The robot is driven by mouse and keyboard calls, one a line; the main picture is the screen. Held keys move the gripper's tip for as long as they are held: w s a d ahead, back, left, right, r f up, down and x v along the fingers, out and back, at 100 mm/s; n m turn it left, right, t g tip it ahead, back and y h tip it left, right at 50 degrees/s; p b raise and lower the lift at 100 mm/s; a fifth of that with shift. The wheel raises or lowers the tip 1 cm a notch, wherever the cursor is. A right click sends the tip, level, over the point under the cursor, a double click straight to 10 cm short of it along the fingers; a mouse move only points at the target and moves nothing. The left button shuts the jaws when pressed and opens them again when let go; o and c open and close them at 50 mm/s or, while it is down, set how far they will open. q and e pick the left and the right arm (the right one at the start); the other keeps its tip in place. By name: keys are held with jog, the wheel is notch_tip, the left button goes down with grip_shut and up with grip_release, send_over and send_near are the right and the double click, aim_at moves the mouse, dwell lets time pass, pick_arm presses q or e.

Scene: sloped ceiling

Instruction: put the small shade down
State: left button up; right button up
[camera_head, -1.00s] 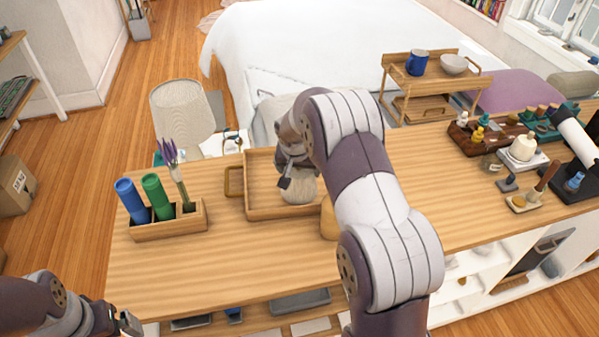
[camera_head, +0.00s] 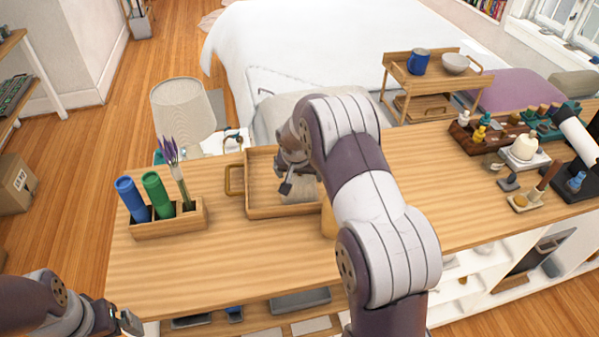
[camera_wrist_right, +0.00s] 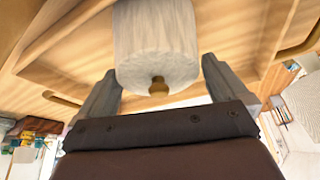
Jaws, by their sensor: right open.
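The small shade (camera_wrist_right: 157,45) is a pale, ribbed drum with a brass knob on its near end. In the right wrist view it lies between the two grey fingers of my right gripper (camera_wrist_right: 160,85), with a gap showing on each side. In the head view, the shade (camera_head: 301,191) is in the wooden tray (camera_head: 262,213), partly hidden by my right gripper (camera_head: 287,186) and arm. The right gripper is open, low over the tray. My left gripper (camera_head: 130,322) is at the lower left, away from the tray; its jaw opening is unclear.
A wooden holder (camera_head: 170,229) with blue and green tubes and purple flowers stands left of the tray. A yellowish object (camera_head: 328,218) stands beside the tray's right side, partly behind my arm. The tabletop's front left is clear. Bottles and tools crowd the right end.

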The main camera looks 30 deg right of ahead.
jog(key=b+v, duration=0.1)
jog(key=v, duration=1.1)
jog(key=s+a+f+n+y, duration=0.1)
jog(key=s+a+n, duration=0.1)
jog(key=s, duration=0.5)
jog(key=s+a+f+n+g, duration=0.1)
jog(key=s+a+f+n, duration=0.1)
jog(key=s+a, duration=0.3)
jog(key=s+a+f+n+g+y, duration=0.1)
jog(key=s+a+n, duration=0.2)
jog(key=s, duration=0.6)
jog(key=shift+s+a+f+y, duration=0.15)
jog(key=shift+s+f+y, duration=0.15)
jog(key=shift+s, duration=0.1)
